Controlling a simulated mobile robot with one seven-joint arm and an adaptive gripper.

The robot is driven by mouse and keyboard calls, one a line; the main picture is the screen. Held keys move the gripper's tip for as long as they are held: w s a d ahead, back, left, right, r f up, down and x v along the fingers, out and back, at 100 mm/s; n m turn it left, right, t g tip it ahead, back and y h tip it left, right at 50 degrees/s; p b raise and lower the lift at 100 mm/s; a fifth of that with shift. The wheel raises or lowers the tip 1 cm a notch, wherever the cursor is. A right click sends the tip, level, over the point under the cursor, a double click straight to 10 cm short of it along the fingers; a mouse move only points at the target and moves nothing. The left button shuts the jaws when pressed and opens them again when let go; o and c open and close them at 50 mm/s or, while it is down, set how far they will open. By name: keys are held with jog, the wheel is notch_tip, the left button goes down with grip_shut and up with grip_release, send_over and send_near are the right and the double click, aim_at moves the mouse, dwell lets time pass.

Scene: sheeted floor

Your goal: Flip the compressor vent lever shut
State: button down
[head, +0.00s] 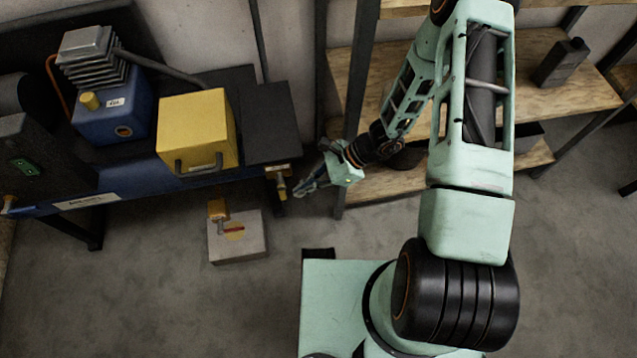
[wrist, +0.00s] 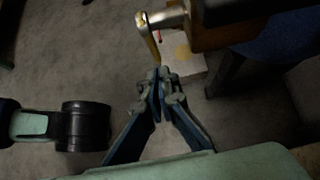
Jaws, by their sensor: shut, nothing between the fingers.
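The compressor (head: 100,110) is a blue and black machine with a yellow box on its deck, at the left in the head view. A small brass vent fitting (head: 276,171) sticks out at its front right corner. A yellow lever (head: 282,188) hangs down from it. In the wrist view the lever (wrist: 153,47) hangs from the metal fitting, just beyond my fingertips. My gripper (head: 299,191) is shut and empty, just right of the lever in the head view. In the wrist view my gripper (wrist: 161,76) shows closed fingertips near the lever's lower end; I cannot tell whether they touch.
A pale box (head: 238,240) with an orange-brown block and red mark sits on the floor below the compressor. A wooden shelf rack (head: 400,185) stands close behind my arm, with a dark canister (head: 562,63) on it. The front floor is mostly clear.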

jog(key=shift+s+a, duration=0.2)
jog(key=shift+a, duration=0.65)
